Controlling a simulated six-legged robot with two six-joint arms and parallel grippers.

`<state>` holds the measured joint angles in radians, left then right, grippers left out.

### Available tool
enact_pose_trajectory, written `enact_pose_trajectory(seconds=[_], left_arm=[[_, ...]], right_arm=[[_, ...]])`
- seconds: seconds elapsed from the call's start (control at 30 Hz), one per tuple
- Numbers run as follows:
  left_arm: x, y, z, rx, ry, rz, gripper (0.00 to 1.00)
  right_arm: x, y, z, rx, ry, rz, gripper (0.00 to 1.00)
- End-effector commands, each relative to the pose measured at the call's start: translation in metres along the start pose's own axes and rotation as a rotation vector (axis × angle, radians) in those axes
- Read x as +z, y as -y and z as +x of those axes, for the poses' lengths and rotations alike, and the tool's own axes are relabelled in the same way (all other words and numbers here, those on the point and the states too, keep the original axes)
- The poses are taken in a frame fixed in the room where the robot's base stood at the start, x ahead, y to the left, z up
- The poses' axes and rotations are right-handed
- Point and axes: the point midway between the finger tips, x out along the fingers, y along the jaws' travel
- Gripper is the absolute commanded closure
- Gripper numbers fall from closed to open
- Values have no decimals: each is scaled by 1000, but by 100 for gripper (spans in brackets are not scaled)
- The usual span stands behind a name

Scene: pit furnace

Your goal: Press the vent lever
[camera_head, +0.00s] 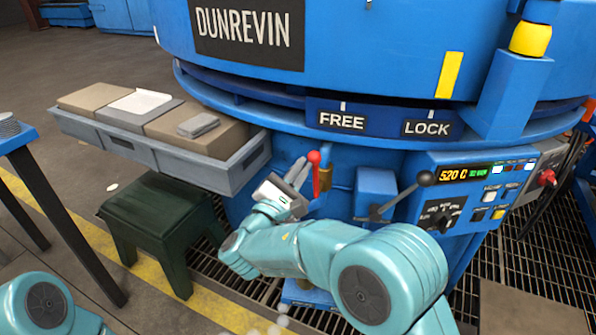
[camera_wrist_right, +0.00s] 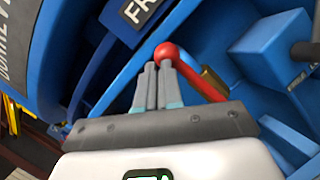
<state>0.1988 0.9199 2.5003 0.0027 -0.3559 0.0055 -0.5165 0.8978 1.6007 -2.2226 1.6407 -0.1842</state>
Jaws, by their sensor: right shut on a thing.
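A red lever (camera_head: 316,172) with a round red knob stands on the blue furnace body below the FREE label. It also shows in the right wrist view (camera_wrist_right: 195,75), slanting down to the right from its knob. My right gripper (camera_head: 299,172) is at the lever, its grey fingers close together. In the right wrist view its fingertips (camera_wrist_right: 158,66) meet the lever just under the knob, and the jaws are shut on it. My left gripper is out of view; only part of my left arm shows at the lower left.
A black-knobbed lever (camera_head: 405,193) on a blue box and a control panel (camera_head: 468,190) reading 520 C stand to the right. A brass-coloured piece (camera_head: 340,178) is just beside the red lever. A grey tray (camera_head: 218,172) and a dark green stool (camera_head: 160,215) are to the left.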

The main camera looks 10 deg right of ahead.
Motion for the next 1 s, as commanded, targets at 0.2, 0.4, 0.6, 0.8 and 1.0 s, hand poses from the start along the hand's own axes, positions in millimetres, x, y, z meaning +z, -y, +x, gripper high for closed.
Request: enact_pose_trajectory(seconds=[0.2,0.4,0.6,0.8,1.0], left_arm=[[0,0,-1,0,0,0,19],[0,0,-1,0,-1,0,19],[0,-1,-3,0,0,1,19],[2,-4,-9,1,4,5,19],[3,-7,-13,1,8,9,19]], right_arm=[[7,-1,6,-3,15,8,100],[7,-1,6,-2,14,9,100],[8,-1,-1,0,12,8,100],[5,-2,-37,3,4,3,100],[4,-1,-66,1,4,1,100]])
